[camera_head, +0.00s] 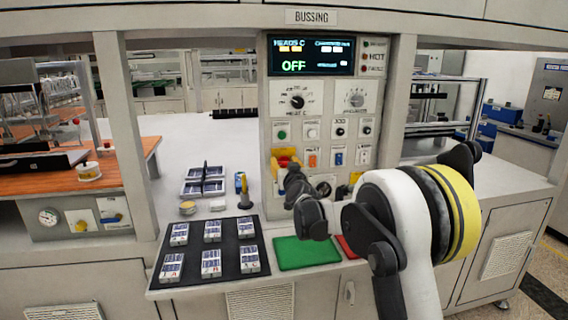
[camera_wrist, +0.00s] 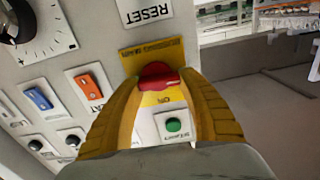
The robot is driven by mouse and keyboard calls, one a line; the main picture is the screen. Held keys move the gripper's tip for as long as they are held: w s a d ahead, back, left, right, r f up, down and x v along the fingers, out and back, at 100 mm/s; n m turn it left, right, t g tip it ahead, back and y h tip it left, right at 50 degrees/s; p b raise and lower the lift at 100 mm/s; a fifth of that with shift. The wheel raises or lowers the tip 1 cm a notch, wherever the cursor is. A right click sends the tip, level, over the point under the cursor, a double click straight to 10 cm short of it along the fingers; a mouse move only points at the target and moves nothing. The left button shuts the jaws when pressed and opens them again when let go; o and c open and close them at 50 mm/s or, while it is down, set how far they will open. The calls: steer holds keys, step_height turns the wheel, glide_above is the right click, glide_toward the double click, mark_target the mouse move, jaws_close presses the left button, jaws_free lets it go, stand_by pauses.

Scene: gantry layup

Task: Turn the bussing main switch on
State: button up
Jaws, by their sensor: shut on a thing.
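The main switch, a red knob (camera_wrist: 158,73) on a yellow plate (camera_wrist: 151,50), sits between the two yellow fingers of my gripper (camera_wrist: 160,84) in the wrist view. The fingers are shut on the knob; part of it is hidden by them. An "ON" mark shows on the plate just beside the knob. In the head view the yellow plate (camera_head: 284,153) is on the left of the control panel (camera_head: 266,120), with my gripper (camera_head: 287,176) at it and covering its lower part. The panel display (camera_head: 293,66) reads OFF in green.
A green button (camera_wrist: 173,125) is close beside the knob. Orange (camera_wrist: 89,86) and blue (camera_wrist: 39,98) rocker switches and a RESET label (camera_wrist: 149,10) are near. Below the panel lie a dark mat (camera_head: 190,281) with several packs and a green pad (camera_head: 305,252).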

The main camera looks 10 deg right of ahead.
steer(key=m, duration=0.2)
steer(key=m+p, duration=0.1)
steer(key=m, duration=0.1)
steer(key=shift+d+r+m, duration=0.15)
steer(key=shift+m, duration=0.15)
steer(key=m+p, duration=0.1)
steer(key=m, duration=0.3)
steer(key=shift+d+p, duration=0.15)
steer(key=shift+p, duration=0.15)
steer(key=m, duration=0.5)
steer(key=shift+d, duration=0.1)
steer(key=shift+f+m+p, duration=0.15)
steer(key=shift+m+p, duration=0.05)
steer(key=shift+m, duration=0.75)
steer(key=shift+f+m+p, duration=0.1)
steer(key=shift+m+p, duration=0.05)
steer(key=shift+m, duration=0.8)
steer(key=o, duration=1.2)
